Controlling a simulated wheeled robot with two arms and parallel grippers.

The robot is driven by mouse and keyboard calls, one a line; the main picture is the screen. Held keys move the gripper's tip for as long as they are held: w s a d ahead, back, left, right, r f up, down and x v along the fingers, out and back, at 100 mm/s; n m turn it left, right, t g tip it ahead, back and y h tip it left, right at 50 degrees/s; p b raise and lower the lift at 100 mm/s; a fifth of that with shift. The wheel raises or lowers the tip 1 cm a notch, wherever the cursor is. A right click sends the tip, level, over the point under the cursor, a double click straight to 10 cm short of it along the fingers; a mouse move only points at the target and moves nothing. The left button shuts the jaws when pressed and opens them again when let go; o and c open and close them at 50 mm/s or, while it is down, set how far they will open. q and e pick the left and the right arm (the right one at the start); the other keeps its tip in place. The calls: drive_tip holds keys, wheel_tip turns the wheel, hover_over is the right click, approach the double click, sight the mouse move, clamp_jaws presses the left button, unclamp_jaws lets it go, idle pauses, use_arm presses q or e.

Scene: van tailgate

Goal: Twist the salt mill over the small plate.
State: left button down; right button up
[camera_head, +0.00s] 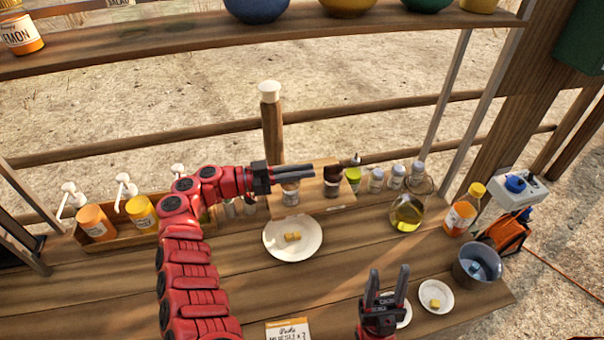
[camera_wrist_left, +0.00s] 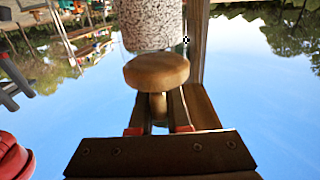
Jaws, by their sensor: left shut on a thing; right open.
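My left gripper (camera_head: 312,170) is shut on the top of the salt mill (camera_head: 290,192), behind the large white plate in the picture. In the left wrist view, which is upside down, the mill's speckled body (camera_wrist_left: 153,25) and round wooden part (camera_wrist_left: 157,72) show, with the narrow neck between the fingers (camera_wrist_left: 158,112). I cannot tell whether its base rests on anything. A small plate (camera_head: 446,305) with a yellow cube stands at the right. Another small plate (camera_head: 404,318) is partly hidden by my open, empty right gripper (camera_head: 388,285).
The large plate (camera_head: 275,250) holds yellow cubes. A wooden rack (camera_head: 318,204) holds a dark-topped mill (camera_head: 332,178). An oil bottle (camera_head: 407,213), an orange bottle (camera_head: 462,214) and a metal bucket (camera_head: 478,268) stand at the right. A sauce tray (camera_head: 130,232) is at the left.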

use_arm(q)
drive_tip(key=shift+f, duration=0.2)
drive_tip(key=c, duration=0.9)
unclamp_jaws()
drive_tip(key=shift+r, duration=0.1)
drive_tip(key=s+r, duration=0.1)
drive_tip(key=s, duration=0.4)
drive_tip(key=s+r+b, duration=0.1)
drive_tip(key=s+r, duration=0.1)
drive_tip(key=s, duration=0.3)
drive_tip(key=s+r+b, duration=0.1)
drive_tip(key=s+r, duration=0.1)
drive_tip(key=s, duration=0.4)
drive_tip(key=shift+a, duration=0.3)
drive_tip(key=shift+s+f, duration=0.1)
